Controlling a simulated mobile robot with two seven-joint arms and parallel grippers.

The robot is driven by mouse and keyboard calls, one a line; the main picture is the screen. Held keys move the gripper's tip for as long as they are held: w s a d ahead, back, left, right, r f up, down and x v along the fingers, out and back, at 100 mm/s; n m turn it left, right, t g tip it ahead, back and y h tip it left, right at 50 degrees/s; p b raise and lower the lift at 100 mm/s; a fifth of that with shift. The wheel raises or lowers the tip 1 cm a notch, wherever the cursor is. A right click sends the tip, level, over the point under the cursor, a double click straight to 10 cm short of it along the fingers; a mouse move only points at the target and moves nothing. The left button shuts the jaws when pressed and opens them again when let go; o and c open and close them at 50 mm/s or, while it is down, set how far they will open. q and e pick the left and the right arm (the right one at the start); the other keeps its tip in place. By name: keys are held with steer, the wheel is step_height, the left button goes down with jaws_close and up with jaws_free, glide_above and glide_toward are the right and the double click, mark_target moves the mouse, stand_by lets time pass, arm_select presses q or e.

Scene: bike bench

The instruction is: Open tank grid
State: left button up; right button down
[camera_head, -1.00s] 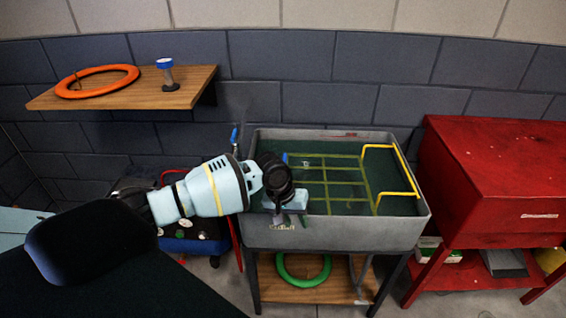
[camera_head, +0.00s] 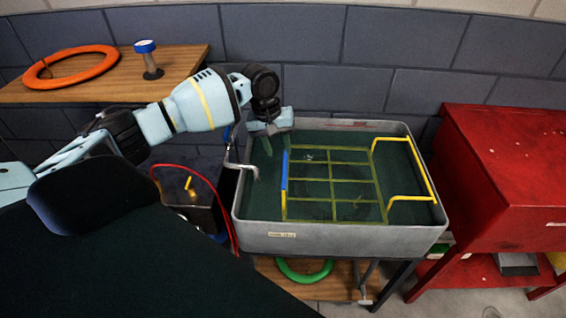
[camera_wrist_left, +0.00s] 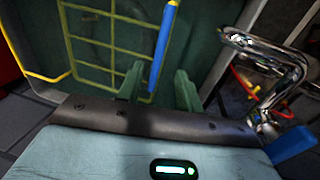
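The grey tank (camera_head: 345,240) stands on a stand, with a green inside. The yellow wire grid (camera_head: 330,180) lies across it, with a blue handle (camera_head: 284,171) along its left edge. A yellow tube frame (camera_head: 431,177) rises at the right side. My left gripper (camera_head: 279,147) is over the tank's back left corner, behind the blue handle. In the left wrist view the fingers (camera_wrist_left: 157,80) are apart, with the blue handle (camera_wrist_left: 163,45) in view between and beyond them; I see no contact. My right gripper is out of view.
A chrome tap (camera_head: 243,166) stands at the tank's left side; it is close to my gripper in the left wrist view (camera_wrist_left: 262,70). A wooden shelf (camera_head: 190,50) holds an orange ring. A red cabinet (camera_head: 500,170) stands at the right.

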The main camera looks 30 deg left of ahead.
mark_target(284, 169)
arm_select(q)
steer(key=f, duration=0.4)
steer(key=w+d+f, duration=0.1)
steer(key=f, duration=0.2)
steer(key=shift+f+b, duration=0.1)
steer(key=shift+b, duration=0.25)
jaws_close()
